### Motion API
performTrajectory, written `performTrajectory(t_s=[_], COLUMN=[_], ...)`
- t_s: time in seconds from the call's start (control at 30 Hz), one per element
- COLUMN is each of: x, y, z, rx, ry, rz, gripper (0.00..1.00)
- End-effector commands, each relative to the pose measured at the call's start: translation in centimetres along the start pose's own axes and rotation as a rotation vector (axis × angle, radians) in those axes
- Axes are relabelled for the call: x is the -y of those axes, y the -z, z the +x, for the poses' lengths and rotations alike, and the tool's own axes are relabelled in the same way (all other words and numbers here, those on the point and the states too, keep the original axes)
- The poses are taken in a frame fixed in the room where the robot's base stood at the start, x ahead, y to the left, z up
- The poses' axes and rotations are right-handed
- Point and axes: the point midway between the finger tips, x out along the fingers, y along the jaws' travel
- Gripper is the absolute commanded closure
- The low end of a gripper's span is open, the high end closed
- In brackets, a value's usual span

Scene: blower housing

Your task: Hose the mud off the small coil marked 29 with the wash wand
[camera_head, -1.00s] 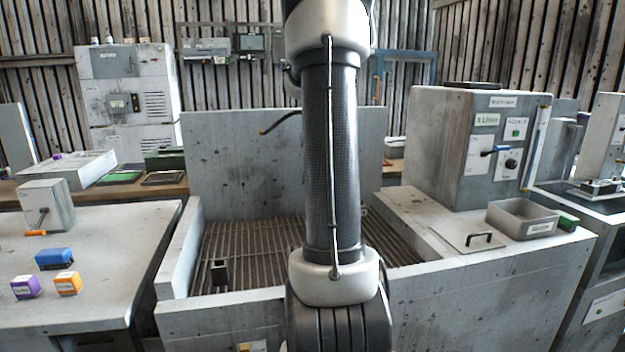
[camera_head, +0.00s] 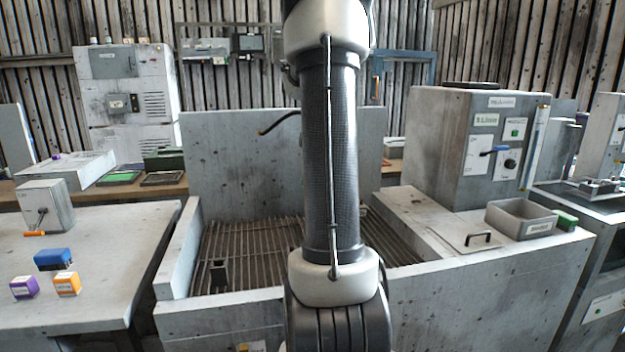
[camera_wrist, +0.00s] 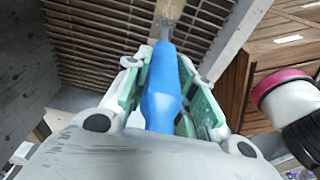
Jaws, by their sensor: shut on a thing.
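In the wrist view my gripper (camera_wrist: 160,95) is shut on the blue handle of the wash wand (camera_wrist: 162,85). The wand points away over the slatted grating (camera_wrist: 95,40), and a pale tan patch shows at its metal tip; I cannot tell whether it is spray or a part. In the head view my arm hides the gripper and wand. A small dark brown block (camera_head: 218,272) stands on the left front of the wash basin's grating (camera_head: 250,250). It may be the coil, but no number is readable on it.
The basin has a tall back panel (camera_head: 230,160) and concrete side walls. A grey control cabinet (camera_head: 440,150), an open tray (camera_head: 522,218) and a handled lid (camera_head: 470,240) are at right. Blue, purple and orange blocks (camera_head: 66,284) sit on the left table.

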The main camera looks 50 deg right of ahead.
Motion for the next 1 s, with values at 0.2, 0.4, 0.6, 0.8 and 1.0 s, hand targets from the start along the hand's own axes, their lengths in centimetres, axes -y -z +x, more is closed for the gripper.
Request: performTrajectory(t_s=[0.2, 0.4, 0.6, 0.8, 1.0], x=[0.0, 0.0, 0.0, 0.0, 0.0], y=[-0.8, -2.1, -2.8, -2.8, -2.8], z=[-0.1, -0.3, -0.4, -0.4, -0.4], rx=[0.0, 0.0, 0.0, 0.0, 0.0], ry=[0.0, -0.001, -0.001, -0.001, -0.001], rz=[0.002, 0.002, 0.0, 0.0, 0.0], gripper=[1.0, 1.0, 1.0, 1.0, 1.0])
